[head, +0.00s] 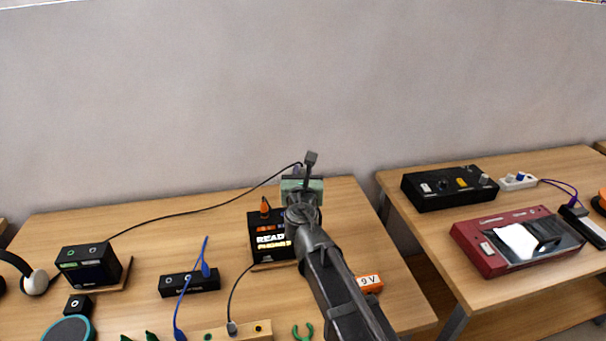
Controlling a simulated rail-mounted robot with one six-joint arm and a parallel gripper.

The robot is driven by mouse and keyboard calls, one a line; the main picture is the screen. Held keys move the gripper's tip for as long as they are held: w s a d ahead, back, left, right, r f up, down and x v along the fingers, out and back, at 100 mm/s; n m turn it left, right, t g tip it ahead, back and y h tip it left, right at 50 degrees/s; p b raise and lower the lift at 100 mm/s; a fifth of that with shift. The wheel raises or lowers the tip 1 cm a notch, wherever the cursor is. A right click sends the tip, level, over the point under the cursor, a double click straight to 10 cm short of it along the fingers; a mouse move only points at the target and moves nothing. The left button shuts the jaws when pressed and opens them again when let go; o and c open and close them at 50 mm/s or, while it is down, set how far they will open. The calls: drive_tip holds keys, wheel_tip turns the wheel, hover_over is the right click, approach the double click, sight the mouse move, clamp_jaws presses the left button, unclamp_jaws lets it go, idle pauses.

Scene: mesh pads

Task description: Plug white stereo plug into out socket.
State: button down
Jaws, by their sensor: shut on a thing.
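My gripper (302,184) is above the back of the near table, just behind the black box with the lit "READY PHONES" label (270,240). A thin black cable (205,205) rises from the left and ends at my gripper. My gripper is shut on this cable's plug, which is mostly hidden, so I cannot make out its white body. An orange plug (265,207) stands at the top of the "READY PHONES" box. A small black box (190,284) at front centre has several sockets and a blue cable (206,262) by it. I cannot read which socket is out.
A black device with a screen (92,268) stands on the left near headphones (36,283). An orange 9 V block (368,283) is right of my arm. The right table holds a black unit (450,204) and a red recorder (485,263). A gap separates the tables.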

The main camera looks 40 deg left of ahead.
drive_tip(key=shift+f+b, duration=2.25)
drive_tip(key=shift+f, duration=0.35)
drive_tip(key=shift+f+b, duration=2.05)
drive_tip(key=c, duration=0.9)
unclamp_jaws()
drive_tip(key=v, duration=1)
drive_tip(key=shift+s+d, duration=0.2)
drive_tip(key=shift+s, duration=0.1)
